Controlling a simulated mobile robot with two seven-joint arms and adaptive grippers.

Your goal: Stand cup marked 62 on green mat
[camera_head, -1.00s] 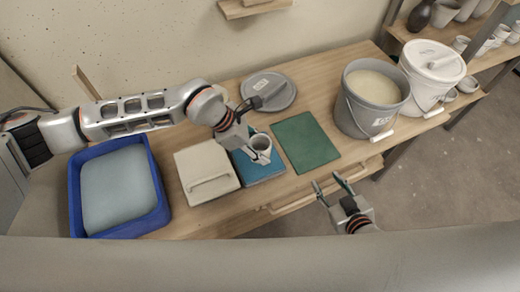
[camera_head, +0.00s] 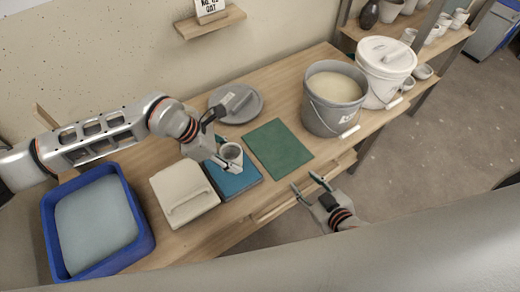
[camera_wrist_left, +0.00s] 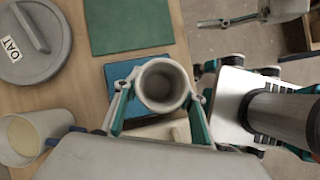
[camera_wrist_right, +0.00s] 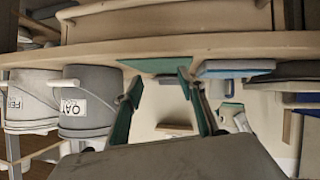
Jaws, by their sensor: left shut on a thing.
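My left gripper (camera_head: 231,163) is shut on a small grey cup (camera_head: 231,152), held upright at the blue mat (camera_head: 240,184). I cannot tell whether the cup touches that mat. In the left wrist view the fingers lie on both sides of the cup (camera_wrist_left: 162,84), which looks empty. No number shows on the cup. The green mat (camera_head: 278,147) lies bare just right of the blue mat; it also shows in the left wrist view (camera_wrist_left: 130,24). My right gripper (camera_head: 306,182) is open and empty off the table's front edge.
A grey bucket (camera_head: 322,117) and a white lidded bucket (camera_head: 385,62) stand right of the green mat. A grey lid (camera_head: 238,103) lies behind. A cream lidded box (camera_head: 176,203) and a blue tub (camera_head: 146,231) are at left.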

